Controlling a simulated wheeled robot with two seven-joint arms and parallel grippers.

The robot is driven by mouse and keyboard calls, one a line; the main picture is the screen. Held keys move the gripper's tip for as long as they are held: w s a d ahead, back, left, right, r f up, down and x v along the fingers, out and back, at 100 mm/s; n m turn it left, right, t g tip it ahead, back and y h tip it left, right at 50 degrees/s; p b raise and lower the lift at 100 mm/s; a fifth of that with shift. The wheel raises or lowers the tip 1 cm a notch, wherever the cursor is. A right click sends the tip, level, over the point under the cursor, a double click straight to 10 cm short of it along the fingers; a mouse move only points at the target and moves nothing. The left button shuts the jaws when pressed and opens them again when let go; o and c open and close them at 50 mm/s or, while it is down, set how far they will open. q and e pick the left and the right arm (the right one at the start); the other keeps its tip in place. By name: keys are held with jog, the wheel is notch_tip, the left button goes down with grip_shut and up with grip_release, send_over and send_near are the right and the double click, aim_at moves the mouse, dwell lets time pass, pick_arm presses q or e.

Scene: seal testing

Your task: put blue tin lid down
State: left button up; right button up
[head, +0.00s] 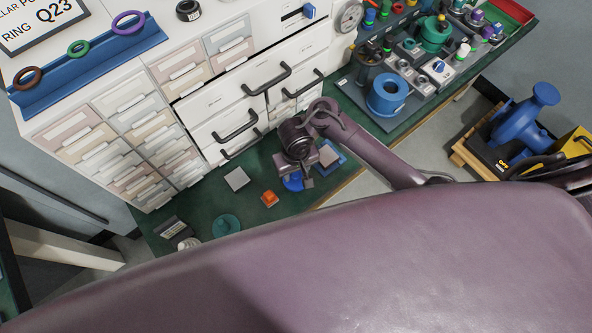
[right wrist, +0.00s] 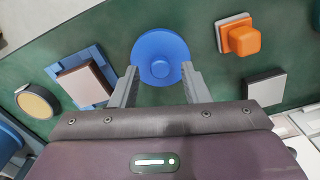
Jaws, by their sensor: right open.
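The blue tin lid (right wrist: 160,50), a round disc with a small raised knob in its middle, lies on the green bench top in the right wrist view. In the head view it shows as a small blue patch (head: 292,183), partly covered by my right gripper (head: 300,168). My right gripper (right wrist: 159,73) is open, with one finger on each side of the lid's near edge. I cannot tell whether either finger touches the lid. My left gripper is not in view.
An orange block (right wrist: 241,39) on a pale base, a grey square (right wrist: 265,88) and a blue frame (right wrist: 75,61) with a greyish pad lie around the lid. A teal round piece (head: 226,225) sits farther left. The drawer cabinet (head: 207,90) with black handles stands behind.

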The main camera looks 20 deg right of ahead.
aim_at(296, 175)
notch_tip(296, 175, up, 10)
jog(key=p, duration=0.7)
jog(key=shift+r, duration=0.25)
